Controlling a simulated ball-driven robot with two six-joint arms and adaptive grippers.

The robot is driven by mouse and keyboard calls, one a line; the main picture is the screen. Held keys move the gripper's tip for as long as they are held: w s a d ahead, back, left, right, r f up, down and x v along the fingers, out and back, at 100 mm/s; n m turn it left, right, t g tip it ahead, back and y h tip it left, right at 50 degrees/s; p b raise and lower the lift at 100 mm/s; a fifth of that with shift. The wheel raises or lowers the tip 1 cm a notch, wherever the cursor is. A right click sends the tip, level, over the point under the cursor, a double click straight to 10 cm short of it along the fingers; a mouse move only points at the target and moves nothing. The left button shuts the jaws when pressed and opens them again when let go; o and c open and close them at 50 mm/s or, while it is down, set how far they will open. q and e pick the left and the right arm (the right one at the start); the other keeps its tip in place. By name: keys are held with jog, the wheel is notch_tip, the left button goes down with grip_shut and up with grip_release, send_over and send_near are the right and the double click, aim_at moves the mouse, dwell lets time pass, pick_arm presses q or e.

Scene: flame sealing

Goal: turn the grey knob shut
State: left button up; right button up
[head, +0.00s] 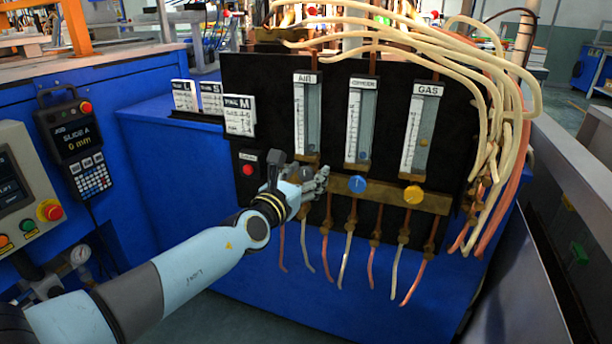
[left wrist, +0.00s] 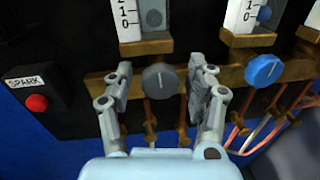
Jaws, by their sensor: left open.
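The grey knob (left wrist: 160,78) sits on the brass bar below the AIR flow tube, seen in the left wrist view. Its white mark points straight up. My left gripper (left wrist: 161,82) is open with one finger on each side of the knob. The right finger is close to the knob; a small gap shows on the left side.
The blue knob (head: 357,183) under OXYGEN and the orange knob (head: 413,194) under GAS stand to the right. A red SPARK button (head: 248,169) is left of my gripper. Several hoses hang below the bar. White cards (head: 239,115) stand at the panel's left.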

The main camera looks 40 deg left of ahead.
pick_arm(q)
jog(key=shift+c, duration=0.2)
grip_shut()
jog(key=shift+m, duration=0.4)
jog(key=shift+o, duration=0.2)
grip_release()
jog(key=s+d, duration=0.1)
jog(key=s, duration=1.1)
jog(key=shift+d, duration=0.3)
